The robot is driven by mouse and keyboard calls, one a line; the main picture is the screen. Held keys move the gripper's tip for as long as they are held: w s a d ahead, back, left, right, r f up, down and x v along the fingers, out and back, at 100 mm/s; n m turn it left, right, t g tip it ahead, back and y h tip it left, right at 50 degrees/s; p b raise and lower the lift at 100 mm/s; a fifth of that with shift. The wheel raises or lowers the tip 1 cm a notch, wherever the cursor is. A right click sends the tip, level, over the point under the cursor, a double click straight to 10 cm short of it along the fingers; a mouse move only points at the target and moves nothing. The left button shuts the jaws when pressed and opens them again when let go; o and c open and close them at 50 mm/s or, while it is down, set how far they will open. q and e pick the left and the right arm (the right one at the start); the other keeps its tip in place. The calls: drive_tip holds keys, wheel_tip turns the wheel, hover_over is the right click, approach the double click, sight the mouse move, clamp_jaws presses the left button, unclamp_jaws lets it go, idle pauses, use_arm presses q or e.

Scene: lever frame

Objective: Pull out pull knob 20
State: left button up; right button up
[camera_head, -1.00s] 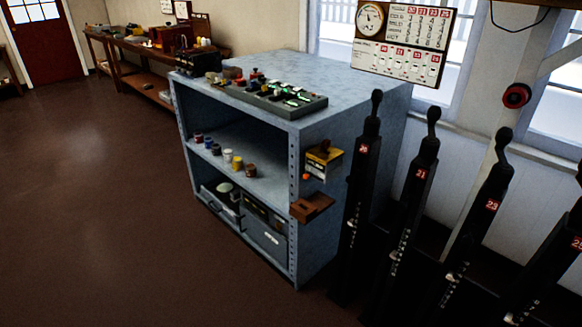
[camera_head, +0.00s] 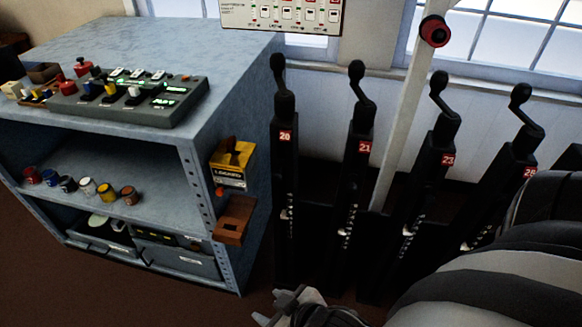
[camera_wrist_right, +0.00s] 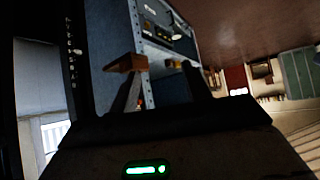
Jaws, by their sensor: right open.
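The black lever marked 20 (camera_head: 285,170) stands upright at the left end of a row of levers, right beside the grey-blue cabinet. Its black crank-like top handle (camera_head: 279,75) is free of any gripper. I cannot make out a separate pull knob on it. My right gripper (camera_head: 285,308) is open at the bottom of the head view, low in front of lever 20 and apart from its handle. In the right wrist view the open fingers (camera_wrist_right: 164,85) show nothing between them that I can tell is held. My left gripper is not in view.
Levers 21 (camera_head: 362,165), 23 (camera_head: 440,160) and another stand to the right. The cabinet (camera_head: 225,70) carries a switch panel (camera_head: 130,98). A yellow box (camera_head: 232,165) and a brown bracket (camera_head: 233,220) stick out from its side near lever 20.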

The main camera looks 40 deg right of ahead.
drive_tip(key=w+f+g+h+b, duration=0.1)
drive_tip(key=w+f+h+b, duration=0.1)
drive_tip(key=w+f+b, duration=0.35)
drive_tip(key=m+t+h+b, duration=0.3)
drive_tip(key=m+h+b, duration=0.6)
drive_tip(key=h, duration=0.5)
approach(277, 180)
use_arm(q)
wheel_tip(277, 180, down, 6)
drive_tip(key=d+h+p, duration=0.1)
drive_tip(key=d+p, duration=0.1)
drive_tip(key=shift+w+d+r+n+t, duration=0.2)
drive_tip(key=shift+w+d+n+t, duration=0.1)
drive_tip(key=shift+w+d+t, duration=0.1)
use_arm(e)
drive_tip(key=shift+m, duration=0.3)
drive_tip(key=x, duration=0.9)
drive_tip(key=shift+w+d, duration=0.15)
drive_tip(key=shift+w, duration=0.05)
